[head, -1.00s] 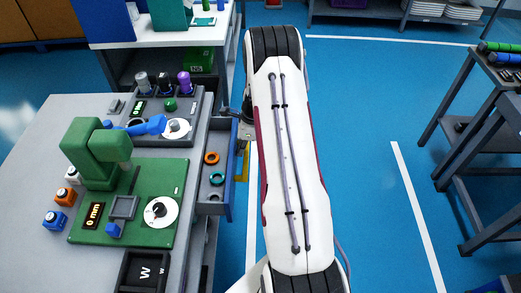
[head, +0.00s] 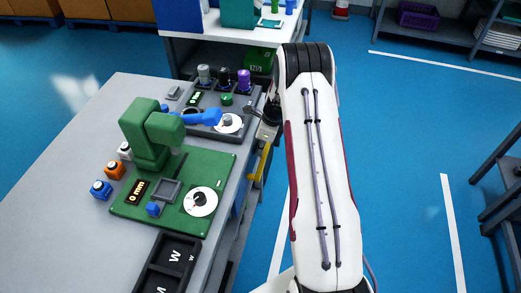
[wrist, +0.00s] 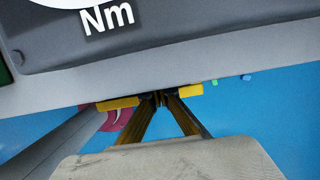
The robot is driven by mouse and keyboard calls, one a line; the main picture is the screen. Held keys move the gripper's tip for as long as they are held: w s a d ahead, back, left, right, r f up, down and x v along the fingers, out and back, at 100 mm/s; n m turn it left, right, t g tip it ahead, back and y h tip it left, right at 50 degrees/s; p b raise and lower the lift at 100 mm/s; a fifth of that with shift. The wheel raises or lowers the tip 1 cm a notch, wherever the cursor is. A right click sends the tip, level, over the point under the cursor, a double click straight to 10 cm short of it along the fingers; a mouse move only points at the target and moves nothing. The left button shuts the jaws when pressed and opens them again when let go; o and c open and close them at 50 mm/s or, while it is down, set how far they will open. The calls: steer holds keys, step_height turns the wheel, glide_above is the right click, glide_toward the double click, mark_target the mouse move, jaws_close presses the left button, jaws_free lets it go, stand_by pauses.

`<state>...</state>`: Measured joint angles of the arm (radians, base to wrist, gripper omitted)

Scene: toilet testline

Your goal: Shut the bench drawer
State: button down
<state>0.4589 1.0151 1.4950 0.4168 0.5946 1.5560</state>
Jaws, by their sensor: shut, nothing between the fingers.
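The bench drawer shows as a narrow strip of blue front (head: 239,198) below the right edge of the bench top (head: 80,165). Its inside and rings are hidden. A yellow bar, seemingly the drawer's handle (head: 262,163), stands at that side. It appears in the wrist view as yellow pieces (wrist: 118,104) on both sides of my fingertips. My gripper (wrist: 160,98) is shut and empty, its tips close under the bench edge at the yellow bar. I cannot tell whether they touch it. In the head view my arm partly hides the gripper.
On the bench stand a green press-like device (head: 150,135), a dark grey tester (head: 205,105) with knobs, and a black tray (head: 170,265). A white-topped table (head: 235,45) stands behind. Blue floor to the right of my arm is free up to a dark rack (head: 505,185).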

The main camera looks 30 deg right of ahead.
steer(key=shift+w+a+r, duration=0.1)
steer(key=shift+w+a, duration=0.2)
steer(key=v, duration=1)
steer(key=shift+s+d, duration=0.3)
stand_by(0.5)
steer(key=s+a+r+n+t, duration=0.1)
steer(key=s+a+r+n, duration=0.6)
steer(key=s+r+n, duration=0.2)
steer(key=s+a+r+n+t+h, duration=0.1)
steer(key=s+a+r+n, duration=0.7)
steer(key=s, duration=0.4)
steer(key=s+a+r+n+t+h, duration=0.1)
steer(key=s+a+r+n, duration=0.7)
steer(key=s+r+n, duration=0.2)
steer(key=shift+s+r+t, duration=0.3)
steer(key=shift+s+r, duration=0.6)
steer(key=shift+r, duration=0.1)
